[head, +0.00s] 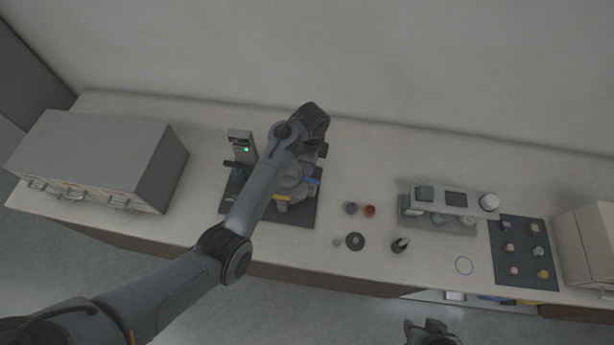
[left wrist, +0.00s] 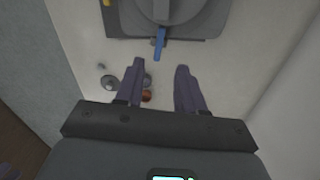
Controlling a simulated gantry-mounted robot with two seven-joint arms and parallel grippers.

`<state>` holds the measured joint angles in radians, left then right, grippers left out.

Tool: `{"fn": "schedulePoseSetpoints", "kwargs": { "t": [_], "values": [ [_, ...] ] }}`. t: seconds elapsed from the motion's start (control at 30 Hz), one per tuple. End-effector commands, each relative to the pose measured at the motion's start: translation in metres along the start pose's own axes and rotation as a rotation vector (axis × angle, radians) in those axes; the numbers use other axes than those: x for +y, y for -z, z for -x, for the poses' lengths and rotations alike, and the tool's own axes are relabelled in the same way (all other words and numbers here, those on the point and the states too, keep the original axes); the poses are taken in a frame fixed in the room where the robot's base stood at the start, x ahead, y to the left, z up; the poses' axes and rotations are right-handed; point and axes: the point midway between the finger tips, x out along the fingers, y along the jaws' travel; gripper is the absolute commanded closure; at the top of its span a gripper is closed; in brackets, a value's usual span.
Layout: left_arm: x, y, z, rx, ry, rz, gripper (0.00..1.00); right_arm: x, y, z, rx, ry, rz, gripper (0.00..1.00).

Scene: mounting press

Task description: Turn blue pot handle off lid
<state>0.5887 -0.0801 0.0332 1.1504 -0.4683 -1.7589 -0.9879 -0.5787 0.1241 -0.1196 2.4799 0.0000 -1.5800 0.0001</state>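The grey mounting press (head: 290,186) stands on a dark mat at the left middle of the counter. In the left wrist view, its blue handle (left wrist: 160,43) sticks out from the rounded grey body (left wrist: 168,12) toward me. My left arm hides much of the press in the head view. My left gripper (left wrist: 157,72) is open and empty. Its two fingers point toward the press, with the blue handle ahead, seen between their tips. I see no contact. My right gripper (head: 432,332) shows only partly at the bottom edge of the head view, away from the press.
A blue cup (head: 351,208), an orange cup (head: 369,210), a black disc (head: 355,241) and a dark bottle (head: 400,244) stand right of the press. A grey rack (head: 437,222) and a dark mat (head: 509,224) are farther right. A grey drawer cabinet (head: 95,155) stands left.

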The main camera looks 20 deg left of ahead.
Motion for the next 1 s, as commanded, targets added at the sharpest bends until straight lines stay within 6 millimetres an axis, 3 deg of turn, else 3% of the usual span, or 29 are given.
{"fn": "schedulePoseSetpoints", "kwargs": {
  "t": [0.5, 0.7, 1.0],
  "values": [
    [0.001, -0.002, -0.079, -0.002, -0.002, 0.005, 0.62, -0.003, -0.002, -0.004, -0.002, 0.008, -0.007, 0.57],
    [0.001, -0.001, -0.093, -0.001, 0.001, 0.004, 0.62, -0.003, -0.002, -0.005, -0.002, 0.007, -0.006, 0.57],
    [0.001, -0.001, -0.096, -0.001, 0.001, 0.005, 0.62, 0.000, -0.003, -0.005, -0.003, 0.000, 0.002, 0.57]
  ]
}}
